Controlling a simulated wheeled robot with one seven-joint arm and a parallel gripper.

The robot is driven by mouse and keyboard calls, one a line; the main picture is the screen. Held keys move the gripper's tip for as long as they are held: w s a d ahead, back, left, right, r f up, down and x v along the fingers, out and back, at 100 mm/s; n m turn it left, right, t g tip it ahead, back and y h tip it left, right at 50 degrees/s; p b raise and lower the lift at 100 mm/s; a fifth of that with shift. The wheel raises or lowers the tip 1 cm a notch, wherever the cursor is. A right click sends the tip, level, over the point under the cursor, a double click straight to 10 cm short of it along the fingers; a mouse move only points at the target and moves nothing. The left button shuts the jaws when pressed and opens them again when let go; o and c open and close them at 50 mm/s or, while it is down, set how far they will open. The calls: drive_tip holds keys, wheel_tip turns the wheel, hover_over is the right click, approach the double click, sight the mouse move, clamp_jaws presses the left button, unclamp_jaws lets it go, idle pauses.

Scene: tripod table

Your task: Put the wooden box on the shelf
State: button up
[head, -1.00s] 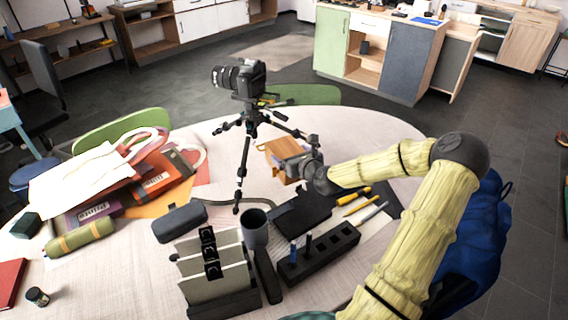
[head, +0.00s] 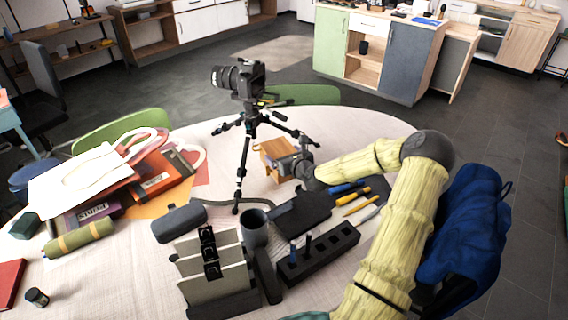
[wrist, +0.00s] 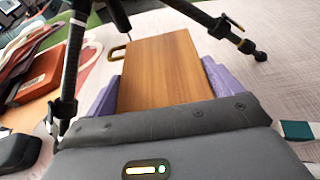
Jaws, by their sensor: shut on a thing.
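The wooden box (head: 273,147) is at the far side of the round table, just right of the camera tripod. My gripper (head: 285,162) reaches it from the right and partly hides it. In the wrist view the purple fingers of my gripper (wrist: 162,78) press on both sides of the box (wrist: 165,55), which has a small brass-coloured handle (wrist: 117,53). I cannot tell whether the box touches the tabletop. An open shelf (head: 365,65) shows in the cabinet between the green and grey doors across the room. Other open shelves (head: 150,37) stand at the back left.
The tripod (head: 246,140) with a camera (head: 240,78) stands close to the box; its legs flank it in the wrist view. Screwdrivers (head: 356,207), a black block (head: 318,252) and a grey cup (head: 254,228) lie nearer. A blue bag (head: 465,225) is at the right. Open floor lies beyond the table (head: 345,122).

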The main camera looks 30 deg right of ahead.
drive_tip(key=shift+r, duration=0.1)
drive_tip(key=shift+f, duration=1.7)
drive_tip(key=shift+f, duration=0.1)
drive_tip(key=o, duration=1.8)
drive_tip(key=shift+f, duration=0.1)
drive_tip(key=shift+c, duration=0.2)
drive_tip(key=v, duration=1.2)
